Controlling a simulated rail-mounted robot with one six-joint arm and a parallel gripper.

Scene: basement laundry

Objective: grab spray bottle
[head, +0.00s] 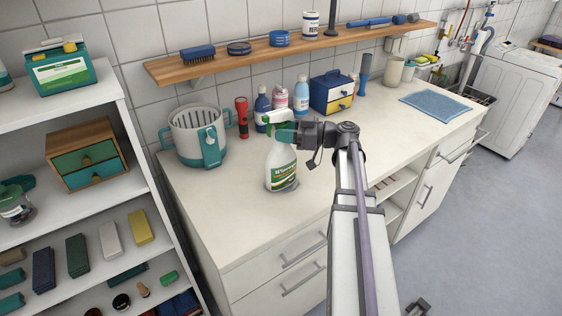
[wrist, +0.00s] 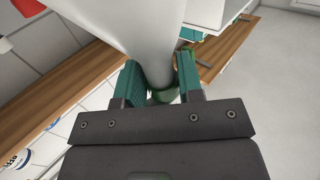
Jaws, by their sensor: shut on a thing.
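The spray bottle (head: 281,168) is white with a green trigger head and a green label. It is upright on or just above the white countertop in the head view; I cannot tell which. My gripper (head: 288,133) reaches it from the right and is shut on its upper part, just below the head. In the wrist view the pale bottle (wrist: 155,35) fills the top middle. There the teal finger pads of my gripper (wrist: 160,84) lie on both sides of it, with a green part between them. The fingertips are mostly hidden in the head view.
A teal-and-white bucket (head: 198,137) is to the left. A wooden wall shelf (head: 290,48) hangs above. The counter's front (head: 235,225) is clear.

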